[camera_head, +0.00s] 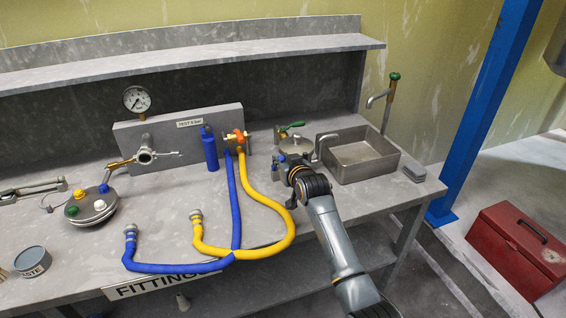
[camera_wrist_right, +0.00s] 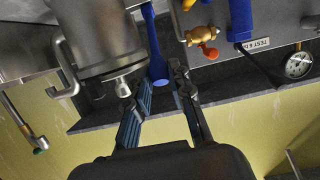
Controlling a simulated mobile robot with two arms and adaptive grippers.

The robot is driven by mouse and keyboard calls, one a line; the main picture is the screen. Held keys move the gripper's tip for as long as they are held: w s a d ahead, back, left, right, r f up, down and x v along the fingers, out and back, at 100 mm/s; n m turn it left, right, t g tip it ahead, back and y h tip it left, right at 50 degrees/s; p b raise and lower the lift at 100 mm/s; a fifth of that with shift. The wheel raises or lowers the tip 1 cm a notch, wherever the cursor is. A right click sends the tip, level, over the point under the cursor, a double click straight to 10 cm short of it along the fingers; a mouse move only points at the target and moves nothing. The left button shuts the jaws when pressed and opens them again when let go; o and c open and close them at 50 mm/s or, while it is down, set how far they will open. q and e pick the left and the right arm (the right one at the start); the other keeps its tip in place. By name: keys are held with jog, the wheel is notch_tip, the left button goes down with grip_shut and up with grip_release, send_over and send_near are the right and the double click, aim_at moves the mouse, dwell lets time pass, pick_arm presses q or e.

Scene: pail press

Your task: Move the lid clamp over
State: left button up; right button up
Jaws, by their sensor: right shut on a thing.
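A metal pail with a lid (camera_head: 296,146) stands on the bench just left of the sink. Its body (camera_wrist_right: 100,30) fills the upper left of the right wrist view. My right gripper (camera_head: 285,166) is at the front left of the pail. In the wrist view its two fingers (camera_wrist_right: 152,82) stand either side of a blue handle (camera_wrist_right: 153,55), which I take to be part of the lid clamp. The gripper is shut on this handle. In the head view the gripper and wrist hide most of the clamp and pail front. My left gripper is not in view.
A metal sink (camera_head: 360,160) is right of the pail. A blue hose (camera_head: 236,205) and a yellow hose (camera_head: 268,205) lie left of my right arm. A blue cylinder (camera_head: 209,148) and gauge panel (camera_head: 165,128) stand behind. A round steel lid (camera_head: 92,208) lies at left.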

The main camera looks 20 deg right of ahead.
jog(key=shift+w+r, duration=0.85)
jog(key=shift+w, duration=0.2)
jog(key=shift+w+r+b, duration=0.25)
jog(key=shift+w+b, duration=0.05)
jog(key=shift+w, duration=0.4)
jog(key=shift+w+r+b, duration=0.2)
jog(key=shift+w+b, duration=0.1)
jog(key=shift+w, duration=0.4)
